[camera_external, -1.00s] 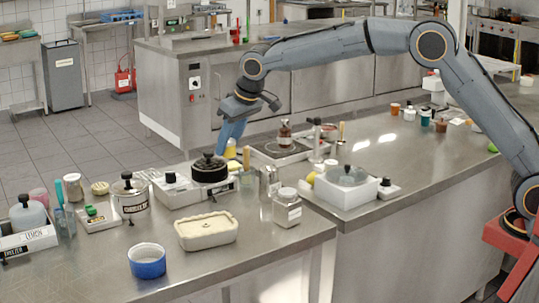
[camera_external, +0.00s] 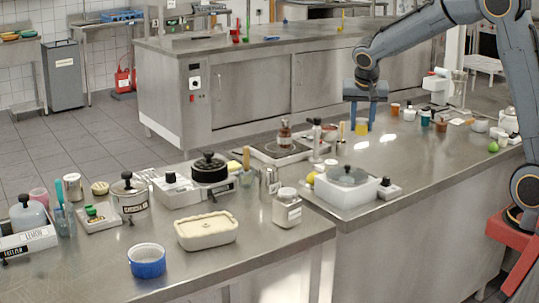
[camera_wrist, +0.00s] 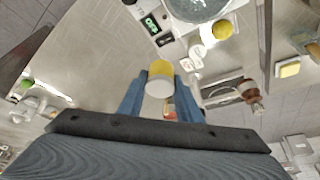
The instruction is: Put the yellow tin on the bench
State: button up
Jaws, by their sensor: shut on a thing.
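The yellow tin (camera_external: 361,128) is between the fingers of my gripper (camera_external: 362,118), which points down and is shut on it. The tin looks upright, near the far edge of the right part of the steel bench (camera_external: 425,165). I cannot tell whether its base touches the bench top. In the wrist view the tin (camera_wrist: 159,80), yellow with a pale end, sits between my two blue fingertips (camera_wrist: 160,88), with bare bench top beside it.
Small cups and jars, including a teal one (camera_external: 425,118), stand to the right. Bench top in front of the tin is clear.

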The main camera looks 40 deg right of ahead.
jog(key=s+d+m+g+h, duration=0.1)
jog(key=s+d+m, duration=0.4)
jog(key=s+d, duration=0.65)
jog(key=f, duration=0.3)
jog(key=f+p, duration=0.1)
jog(key=f, duration=0.7)
jog(key=shift+w+d+f, duration=0.15)
jog(key=shift+w+d, duration=0.1)
jog(key=shift+d, duration=0.05)
jog(key=shift+f+p, duration=0.45)
jog(key=shift+f, duration=1.8)
jog(key=shift+f, duration=0.15)
jog(key=o, duration=1)
jog(key=shift+o, duration=0.2)
jog(key=shift+r, duration=0.2)
jog(key=shift+a+r, duration=0.1)
jog(key=shift+r, duration=0.2)
jog(key=b+v, duration=0.2)
jog(key=v, duration=0.9)
jog(key=s+a+f+n+g+y, duration=0.1)
jog(key=s+a+f+n+y, duration=0.1)
jog(key=s+f+n, duration=0.3)
jog(key=s+a+f+n+y, duration=0.2)
jog(key=s+a+f+n, duration=0.3)
jog(key=s+n, duration=0.3)
jog(key=shift+s+g, duration=0.35)
jog(key=shift+g, duration=0.05)
